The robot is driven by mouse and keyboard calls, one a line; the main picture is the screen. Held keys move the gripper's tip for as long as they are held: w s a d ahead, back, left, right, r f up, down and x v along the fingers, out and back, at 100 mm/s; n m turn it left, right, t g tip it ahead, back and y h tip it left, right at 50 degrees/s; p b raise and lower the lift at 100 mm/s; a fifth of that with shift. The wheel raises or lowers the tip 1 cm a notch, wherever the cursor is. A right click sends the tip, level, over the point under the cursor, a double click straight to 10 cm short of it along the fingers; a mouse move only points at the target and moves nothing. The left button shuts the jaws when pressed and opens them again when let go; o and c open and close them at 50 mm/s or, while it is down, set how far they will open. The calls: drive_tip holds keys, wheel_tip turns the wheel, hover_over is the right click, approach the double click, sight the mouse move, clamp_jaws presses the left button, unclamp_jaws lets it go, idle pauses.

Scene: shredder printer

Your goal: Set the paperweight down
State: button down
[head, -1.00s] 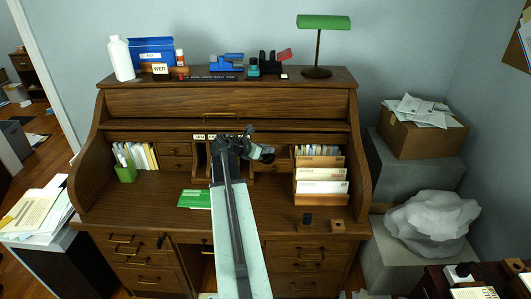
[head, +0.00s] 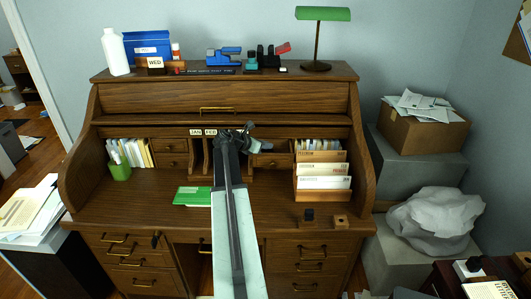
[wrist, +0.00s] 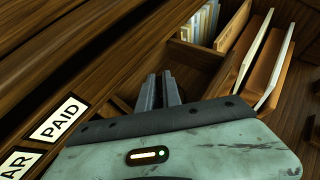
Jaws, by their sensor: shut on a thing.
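My gripper (head: 258,146) is in front of the pigeonholes at the back of the roll-top desk (head: 140,207), above the writing surface. In the wrist view its two dark fingers (wrist: 163,93) are close together, in front of an open wooden compartment. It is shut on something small. I cannot make out the paperweight's shape or colour; it is hidden by the fingers and the arm. In the head view my arm covers the middle of the desk.
A letter rack (head: 323,182) with envelopes stands right of my gripper. A green booklet (head: 192,196) lies left of my arm. A green cup (head: 119,171) stands far left.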

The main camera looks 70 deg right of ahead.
drive_tip(key=shift+d+f, duration=0.25)
drive_tip(key=shift+f, duration=0.55)
drive_tip(key=shift+w+a+r, duration=0.1)
drive_tip(key=shift+w+r, duration=0.05)
drive_tip(key=shift+r, duration=0.05)
drive_tip(key=shift+f, duration=0.25)
drive_tip(key=c, duration=1.8)
unclamp_jaws()
drive_tip(key=shift+r, duration=0.3)
drive_tip(key=p+v, duration=0.6)
drive_tip(key=v, duration=0.6)
drive_tip(key=shift+a+f, duration=0.1)
drive_tip(key=shift+a, duration=0.05)
